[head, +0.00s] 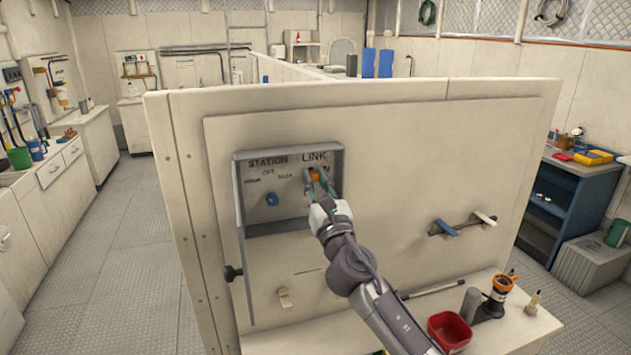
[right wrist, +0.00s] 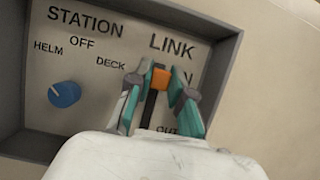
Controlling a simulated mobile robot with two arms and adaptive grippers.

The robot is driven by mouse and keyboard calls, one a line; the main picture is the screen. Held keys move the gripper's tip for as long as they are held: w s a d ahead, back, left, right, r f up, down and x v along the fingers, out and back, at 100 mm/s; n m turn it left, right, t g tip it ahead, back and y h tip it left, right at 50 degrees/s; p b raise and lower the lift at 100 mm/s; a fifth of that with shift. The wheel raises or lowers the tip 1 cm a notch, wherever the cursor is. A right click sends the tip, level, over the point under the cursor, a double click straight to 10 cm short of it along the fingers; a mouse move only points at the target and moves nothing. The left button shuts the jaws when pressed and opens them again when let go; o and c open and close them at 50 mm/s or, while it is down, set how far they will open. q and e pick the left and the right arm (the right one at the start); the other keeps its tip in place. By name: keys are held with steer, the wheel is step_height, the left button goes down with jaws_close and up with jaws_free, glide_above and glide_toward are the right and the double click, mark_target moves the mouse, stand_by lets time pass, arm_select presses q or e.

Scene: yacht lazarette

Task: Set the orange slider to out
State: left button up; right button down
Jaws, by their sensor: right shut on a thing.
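The orange slider (head: 315,175) sits under the word LINK in a recessed grey panel box (head: 239,205) on the cream partition wall. In the right wrist view the orange slider (right wrist: 161,79) is at the upper end of a dark vertical slot, beside a partly hidden label ending in N. The label OUT, partly covered, is near the slot's lower end. My right gripper (head: 319,181) is shut on the slider, its teal-lined fingers (right wrist: 158,88) on either side of it. My left gripper is not in view.
A blue STATION knob (head: 272,199) is left of the slider in the same box, below the labels HELM, OFF and DECK. Lower right on the wall are blue and white levers (head: 446,228). A shelf below holds a red bin (head: 449,330) and bottles.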

step_height(320, 180, down, 8)
steer(key=b, duration=0.6)
steer(key=shift+r+b, duration=0.2)
steer(key=shift+b, duration=0.1)
steer(key=c, duration=1)
jaws_free()
steer(key=shift+c, duration=0.2)
steer(key=shift+r, duration=0.1)
steer(key=shift+s, duration=0.1)
steer(key=v, duration=1.1)
steer(key=shift+s+f, duration=0.25)
steer(key=shift+s, duration=0.05)
steer(key=shift+d, duration=0.15)
